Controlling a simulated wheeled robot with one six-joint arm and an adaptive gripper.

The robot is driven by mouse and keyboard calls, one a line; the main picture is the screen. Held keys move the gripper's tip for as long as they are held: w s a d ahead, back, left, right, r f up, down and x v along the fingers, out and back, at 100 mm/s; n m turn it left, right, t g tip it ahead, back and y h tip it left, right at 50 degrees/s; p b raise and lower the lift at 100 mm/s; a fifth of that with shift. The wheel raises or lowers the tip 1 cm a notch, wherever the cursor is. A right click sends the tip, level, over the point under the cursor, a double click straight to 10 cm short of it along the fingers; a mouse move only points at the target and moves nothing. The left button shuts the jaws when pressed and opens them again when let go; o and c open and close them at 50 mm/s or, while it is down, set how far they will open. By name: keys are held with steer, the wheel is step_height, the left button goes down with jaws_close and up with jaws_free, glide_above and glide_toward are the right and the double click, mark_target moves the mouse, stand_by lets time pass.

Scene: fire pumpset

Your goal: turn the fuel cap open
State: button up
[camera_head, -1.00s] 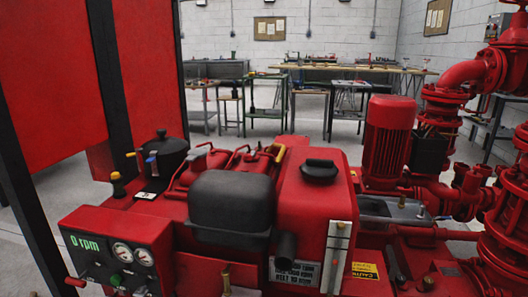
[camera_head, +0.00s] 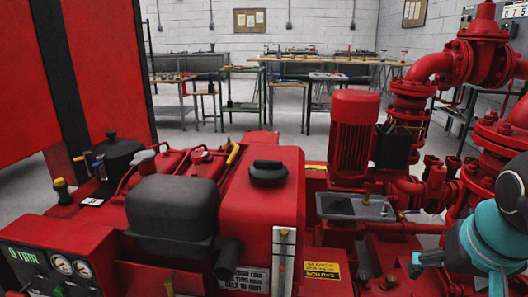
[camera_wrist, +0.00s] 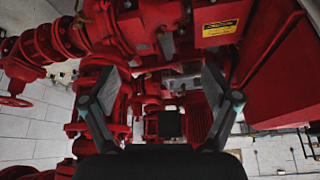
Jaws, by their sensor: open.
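The black fuel cap (camera_head: 268,172) sits on top of the red fuel tank (camera_head: 262,208), near the middle of the head view. It has a raised grip bar across it. My gripper (camera_wrist: 160,85) shows in the wrist view with its two fingers spread apart and nothing between them. It faces red pump parts and pipes there, and I cannot make out the fuel cap in that view.
A dark grey box-shaped cover (camera_head: 172,210) stands left of the tank. A red motor (camera_head: 352,130) and tall red pipes (camera_head: 465,65) stand to the right. A gauge panel (camera_head: 50,265) is at lower left. Open space shows above the tank.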

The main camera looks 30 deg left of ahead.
steer(key=w+a+r+n+p, duration=0.1)
steer(key=w+a+r, duration=0.2)
steer(key=a+r, duration=0.35)
steer(key=w+a+r+n, duration=0.1)
steer(key=w+a+r, duration=0.2)
steer(key=a+r, duration=0.35)
step_height(320, 180, up, 8)
steer(key=g, duration=0.1)
glide_above(268, 161)
steer(key=s+d, duration=0.2)
steer(key=s, duration=0.3)
steer(key=shift+y, duration=0.4)
steer(key=b+x, duration=0.2)
steer(key=x, duration=1.1)
steer(key=shift+a+b, duration=0.15)
steer(key=shift+b, duration=0.15)
steer(key=c, duration=1.1)
